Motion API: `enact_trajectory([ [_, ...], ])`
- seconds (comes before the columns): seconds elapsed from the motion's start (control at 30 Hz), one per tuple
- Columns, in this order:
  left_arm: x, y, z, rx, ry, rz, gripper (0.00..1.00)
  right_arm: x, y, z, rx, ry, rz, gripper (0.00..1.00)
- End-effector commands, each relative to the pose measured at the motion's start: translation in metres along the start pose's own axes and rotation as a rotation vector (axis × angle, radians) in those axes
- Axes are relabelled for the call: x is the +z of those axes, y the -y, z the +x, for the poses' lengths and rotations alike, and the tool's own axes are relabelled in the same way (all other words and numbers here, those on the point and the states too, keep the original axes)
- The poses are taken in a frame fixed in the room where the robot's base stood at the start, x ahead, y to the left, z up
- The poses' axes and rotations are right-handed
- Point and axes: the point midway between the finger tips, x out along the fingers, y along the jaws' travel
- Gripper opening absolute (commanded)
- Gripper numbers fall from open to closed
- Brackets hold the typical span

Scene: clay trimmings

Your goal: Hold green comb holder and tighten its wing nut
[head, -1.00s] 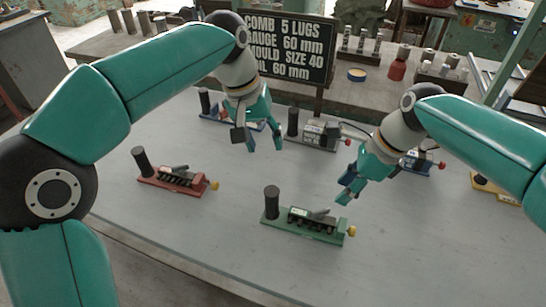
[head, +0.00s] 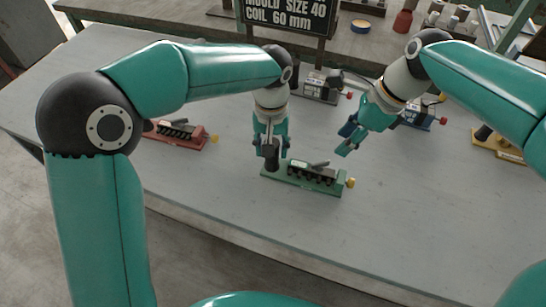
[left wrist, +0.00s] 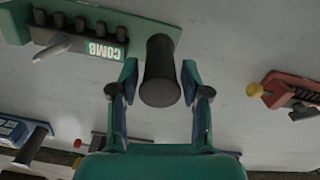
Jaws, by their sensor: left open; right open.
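The green comb holder (head: 308,178) lies on the grey table in the head view, with a black upright handle (left wrist: 160,75) at its left end and a yellow wing nut (head: 350,183) at its right end. My left gripper (head: 271,150) is open and over the black handle. In the left wrist view its fingers (left wrist: 155,85) stand on both sides of the handle, apart from it. The holder's label reading COMB (left wrist: 104,50) also shows there. My right gripper (head: 346,140) is open and empty, above and behind the wing nut.
A red holder (head: 178,133) lies to the left, a grey one (head: 320,90) behind, a blue one (head: 418,117) at the back right and a yellow one (head: 497,146) at far right. A sign (head: 290,14) stands behind. The table front is clear.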

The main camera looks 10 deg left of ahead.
Motion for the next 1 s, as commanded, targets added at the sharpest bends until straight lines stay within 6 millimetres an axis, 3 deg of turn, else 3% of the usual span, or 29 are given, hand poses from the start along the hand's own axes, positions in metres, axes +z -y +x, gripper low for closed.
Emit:
enact_trajectory([
  [0.1,0.001,0.001,0.021,-0.001,0.004,-0.001,0.47,0.000,0.000,0.000,0.000,0.000,0.000,0.42],
  [0.3,0.000,0.000,0.041,0.000,0.001,0.000,0.47,0.000,0.000,0.000,0.000,0.000,0.000,0.42],
  [0.67,0.000,0.000,0.046,0.001,0.000,0.000,0.47,0.000,0.000,0.000,0.000,0.000,0.000,0.42],
  [0.7,0.000,0.000,0.046,0.001,0.000,0.000,0.45,0.000,0.000,0.000,0.000,0.000,0.000,0.42],
  [0.9,0.000,0.000,0.046,0.001,0.000,0.000,0.12,0.000,0.000,0.000,0.000,0.000,0.000,0.42],
  [1.0,0.000,0.000,0.046,0.001,0.000,0.000,0.00,0.000,0.000,0.000,0.000,0.000,0.000,0.42],
])
